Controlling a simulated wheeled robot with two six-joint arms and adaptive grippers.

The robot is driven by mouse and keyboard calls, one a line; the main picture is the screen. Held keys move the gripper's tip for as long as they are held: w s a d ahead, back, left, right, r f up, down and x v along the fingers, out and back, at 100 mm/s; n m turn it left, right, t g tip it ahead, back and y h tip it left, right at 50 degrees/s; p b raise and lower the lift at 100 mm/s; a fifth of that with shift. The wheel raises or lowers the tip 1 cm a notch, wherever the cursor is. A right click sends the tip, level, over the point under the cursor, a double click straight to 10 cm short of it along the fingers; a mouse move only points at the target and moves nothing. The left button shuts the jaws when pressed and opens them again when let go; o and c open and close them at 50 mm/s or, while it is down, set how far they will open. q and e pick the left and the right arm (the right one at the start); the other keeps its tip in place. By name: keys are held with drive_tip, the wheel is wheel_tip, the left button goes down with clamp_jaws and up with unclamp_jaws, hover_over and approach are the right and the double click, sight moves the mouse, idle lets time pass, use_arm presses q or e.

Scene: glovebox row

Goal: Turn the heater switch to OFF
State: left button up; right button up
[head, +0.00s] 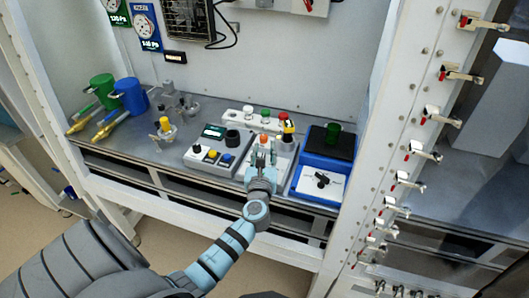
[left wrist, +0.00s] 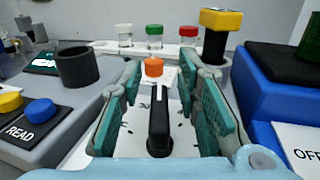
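A blue unit (head: 306,188) with a black top plate (head: 331,142) has a white front panel with a small black switch (head: 322,181). In the left wrist view, this white panel (left wrist: 290,140) shows letters reading "OFF", cut by the right edge; its switch is out of view. My left gripper (head: 261,160) is left of the blue unit. In the left wrist view, its teal fingers (left wrist: 165,110) are open on either side of a black pointer knob (left wrist: 158,125) on a white marked panel, with gaps visible on both sides. My right gripper is not in view.
An orange button (left wrist: 153,67) sits behind the pointer knob. A yellow-topped black post (left wrist: 217,32) stands close behind the right finger. A grey console (head: 210,155) is on the left. A green vessel (head: 333,133) stands on the black plate. A white post borders the bench at right.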

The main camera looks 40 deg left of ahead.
use_arm(q)
drive_tip(key=v, duration=1.2)
